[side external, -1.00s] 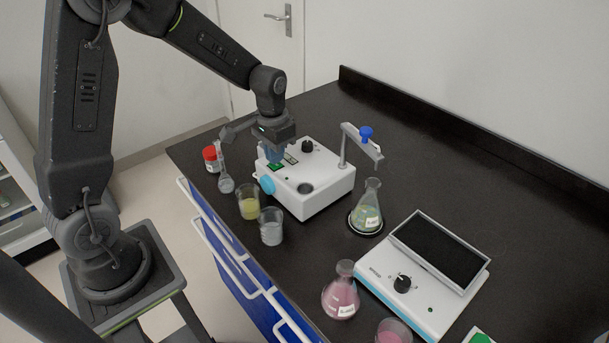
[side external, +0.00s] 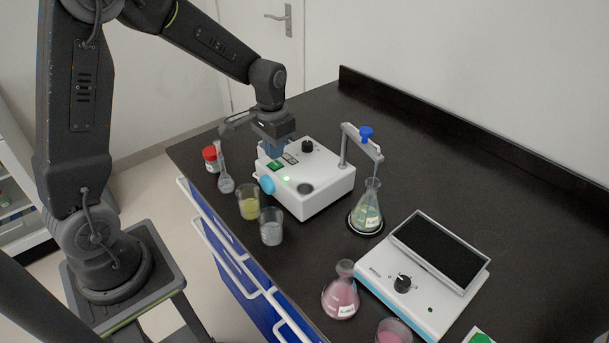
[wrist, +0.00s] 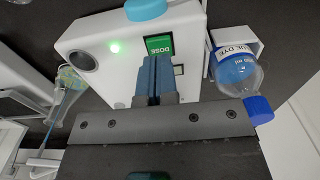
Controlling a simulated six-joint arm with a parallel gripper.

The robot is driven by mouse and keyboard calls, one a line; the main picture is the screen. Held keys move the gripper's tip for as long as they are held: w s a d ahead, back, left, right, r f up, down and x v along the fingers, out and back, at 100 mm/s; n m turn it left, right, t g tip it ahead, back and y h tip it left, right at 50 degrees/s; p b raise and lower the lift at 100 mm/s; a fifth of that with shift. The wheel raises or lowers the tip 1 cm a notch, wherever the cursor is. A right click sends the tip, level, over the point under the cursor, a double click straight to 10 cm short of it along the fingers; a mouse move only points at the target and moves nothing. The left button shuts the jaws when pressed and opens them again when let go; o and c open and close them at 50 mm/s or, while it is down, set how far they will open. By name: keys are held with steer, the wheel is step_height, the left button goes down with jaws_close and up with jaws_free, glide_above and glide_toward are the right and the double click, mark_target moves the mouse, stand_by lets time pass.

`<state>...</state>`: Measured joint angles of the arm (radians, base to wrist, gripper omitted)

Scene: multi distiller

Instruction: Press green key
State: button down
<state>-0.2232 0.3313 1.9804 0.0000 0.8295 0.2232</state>
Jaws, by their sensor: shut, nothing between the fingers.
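The green key (side external: 275,166), labelled DOSE, is on top of the white dosing device (side external: 318,197). In the wrist view the green key (wrist: 158,45) is just beyond my fingertips, which cover part of its near edge. My gripper (side external: 273,152) is shut and empty, with its blue fingers close above the key's far side; I cannot tell whether they touch it. The fingers (wrist: 154,63) point at the key in the wrist view. A small green light (side external: 287,179) glows on the device, and this light (wrist: 115,47) also shows in the wrist view.
Beakers (side external: 249,203) and a red-lidded jar (side external: 211,158) line the front edge.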

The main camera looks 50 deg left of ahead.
steer(key=shift+r, duration=2.4)
steer(key=shift+s+d+r, duration=0.1)
steer(key=shift+r, duration=0.1)
steer(key=s+d+r+t, duration=0.2)
steer(key=s+d+r, duration=0.2)
steer(key=s, duration=0.5)
steer(key=s+d+r+t, duration=0.3)
steer(key=s+d+r, duration=0.1)
steer(key=s, duration=0.5)
steer(key=shift+d+r+t, duration=0.25)
steer(key=shift+r+t, duration=0.05)
steer(key=shift+r, duration=0.4)
